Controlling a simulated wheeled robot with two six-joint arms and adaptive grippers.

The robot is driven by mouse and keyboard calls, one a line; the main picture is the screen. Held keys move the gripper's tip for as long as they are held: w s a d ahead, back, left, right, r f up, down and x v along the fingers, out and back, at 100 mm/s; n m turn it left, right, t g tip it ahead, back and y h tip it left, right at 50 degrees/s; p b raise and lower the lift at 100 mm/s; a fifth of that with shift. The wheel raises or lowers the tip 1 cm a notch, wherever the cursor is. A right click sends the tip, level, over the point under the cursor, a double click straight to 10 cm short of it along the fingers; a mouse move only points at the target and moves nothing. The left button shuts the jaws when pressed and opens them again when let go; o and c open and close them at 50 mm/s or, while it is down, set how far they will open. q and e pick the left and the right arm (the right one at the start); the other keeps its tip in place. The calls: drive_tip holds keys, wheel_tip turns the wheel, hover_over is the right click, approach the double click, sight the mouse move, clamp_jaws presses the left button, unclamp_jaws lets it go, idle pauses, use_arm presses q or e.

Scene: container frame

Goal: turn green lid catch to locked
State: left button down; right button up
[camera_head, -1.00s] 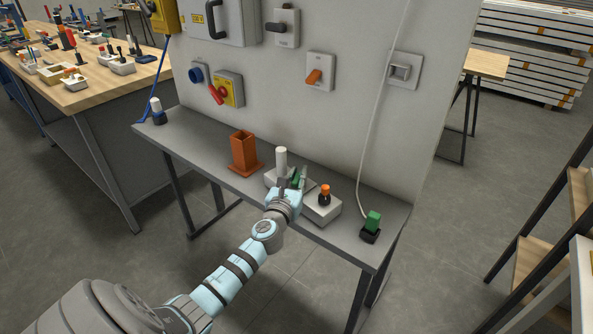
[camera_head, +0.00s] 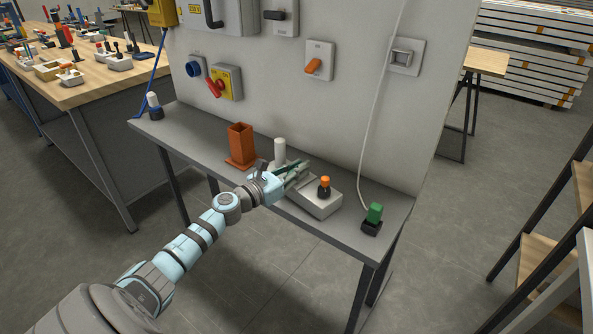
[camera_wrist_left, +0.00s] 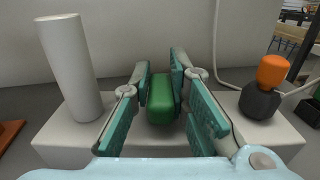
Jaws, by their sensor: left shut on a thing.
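The green lid catch (camera_wrist_left: 160,100) stands up from a pale grey block (camera_head: 316,207) on the narrow grey table. My left gripper (camera_head: 296,171) comes in from the left, low over the block. In the head view the fingers mostly hide the catch. A white post (camera_head: 279,150) stands on the left part of the block, and an orange-topped black knob (camera_head: 324,187) on the right part. My right gripper is not in view.
An orange square tube on a base (camera_head: 240,147) stands left of the block. A green-topped black piece (camera_head: 373,217) sits to the right, near a hanging white cable (camera_head: 368,130). The grey panel with switches rises behind. The table's left part is mostly clear.

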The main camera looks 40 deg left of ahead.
use_arm(q)
drive_tip(key=c, duration=1.5)
unclamp_jaws()
wheel_tip(320, 180, up, 10)
drive_tip(key=shift+r, duration=0.1)
